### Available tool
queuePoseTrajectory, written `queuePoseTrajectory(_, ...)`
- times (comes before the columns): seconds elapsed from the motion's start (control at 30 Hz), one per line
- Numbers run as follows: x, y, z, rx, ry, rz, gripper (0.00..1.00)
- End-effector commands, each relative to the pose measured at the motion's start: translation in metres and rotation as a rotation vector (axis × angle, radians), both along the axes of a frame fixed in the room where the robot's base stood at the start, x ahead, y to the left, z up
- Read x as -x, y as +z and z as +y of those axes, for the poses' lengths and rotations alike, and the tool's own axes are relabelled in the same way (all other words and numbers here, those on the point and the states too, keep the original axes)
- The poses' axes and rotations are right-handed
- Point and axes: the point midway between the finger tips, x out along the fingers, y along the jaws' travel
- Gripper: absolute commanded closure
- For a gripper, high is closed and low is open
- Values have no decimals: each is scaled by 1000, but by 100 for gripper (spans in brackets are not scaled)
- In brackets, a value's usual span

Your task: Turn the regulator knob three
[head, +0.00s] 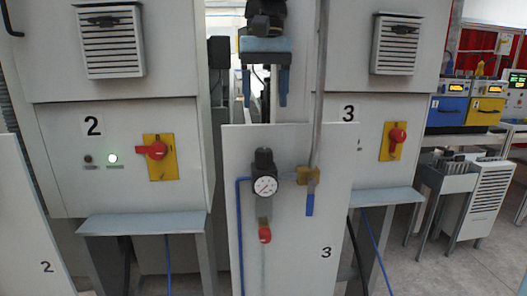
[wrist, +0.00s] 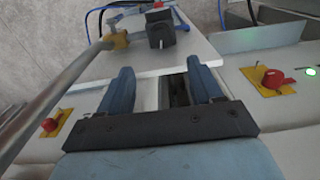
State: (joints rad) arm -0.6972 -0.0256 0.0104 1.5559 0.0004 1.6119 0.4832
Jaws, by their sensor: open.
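The regulator (head: 265,187) is mounted on the white panel marked 3 (head: 300,250). It has a black knob (head: 264,158) on top and a round white gauge facing me. In the wrist view the black regulator body (wrist: 160,32) shows beyond the fingertips. My gripper (head: 265,103) has blue fingers pointing down, above the knob and apart from it. Its fingers are spread with nothing between them; the open gripper also shows in the wrist view (wrist: 158,72).
A grey vertical pipe (head: 318,90) runs close to the right of my gripper, down to a brass valve (head: 308,176) with a blue handle. A red valve handle (head: 265,235) hangs below the regulator. Cabinets with red rotary switches (head: 157,150) stand on both sides.

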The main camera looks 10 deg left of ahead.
Motion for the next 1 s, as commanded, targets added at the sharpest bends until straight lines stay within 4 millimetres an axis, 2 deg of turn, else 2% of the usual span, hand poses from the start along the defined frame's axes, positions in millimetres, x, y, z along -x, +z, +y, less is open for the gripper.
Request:
queuePoseTrajectory(0.6, 3, -103, 3, 1, 10, 2, 35)
queuePoseTrajectory(0.8, 3, -121, 3, 0, 9, 0, 35)
queuePoseTrajectory(1.0, 3, -126, 3, -1, 9, 0, 35)
